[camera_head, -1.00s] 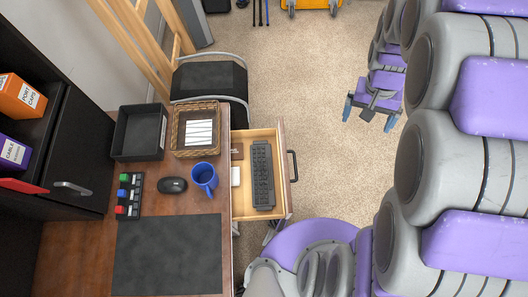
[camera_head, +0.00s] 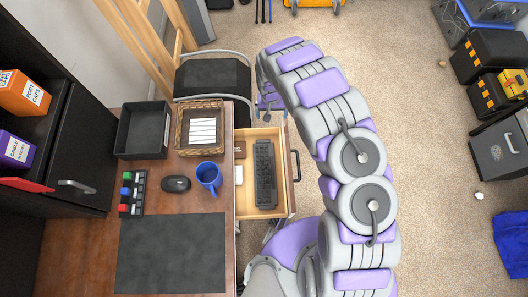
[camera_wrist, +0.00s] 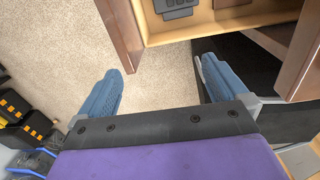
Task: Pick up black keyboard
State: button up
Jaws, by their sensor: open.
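The black keyboard (camera_head: 265,173) lies lengthwise in the open wooden drawer (camera_head: 278,140) of the desk. In the wrist view, a dark keyed end that looks like the keyboard (camera_wrist: 177,9) shows at the top edge, inside the drawer (camera_wrist: 215,22). My gripper (camera_wrist: 160,80) is open and empty, its two blue fingers spread apart over carpet and a dark surface, outside the drawer. In the head view, my gripper is mostly hidden behind my arm, just beyond the drawer's far end.
A small white item (camera_head: 239,175) and a brown item (camera_head: 240,149) lie beside the keyboard. The drawer has a dark handle (camera_head: 296,165). A black chair (camera_head: 212,76) stands beyond the drawer. A blue mug (camera_head: 209,177) stands near the desk edge.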

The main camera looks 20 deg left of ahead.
send_over(263, 138)
jog(key=s, duration=0.2)
notch_tip(263, 138, down, 4)
jog(key=shift+n+y, duration=0.3)
notch_tip(263, 138, down, 12)
jog(key=b, duration=0.3)
jog(key=shift+w+a+r, duration=0.1)
jog(key=shift+w+r, duration=0.05)
jog(key=shift+r, duration=0.1)
jog(key=shift+d+f+b, duration=0.35)
jog(key=shift+f+b, duration=0.15)
jog(key=shift+f, duration=0.4)
jog(key=f+b, duration=0.1)
jog(key=f, duration=0.3)
jog(key=shift+w+f+b, duration=0.15)
jog(key=shift+w+b, duration=0.05)
jog(key=shift+b, duration=0.15)
jog(key=shift+c, duration=0.3)
jog(key=shift+d, duration=0.1)
jog(key=c, duration=1.4)
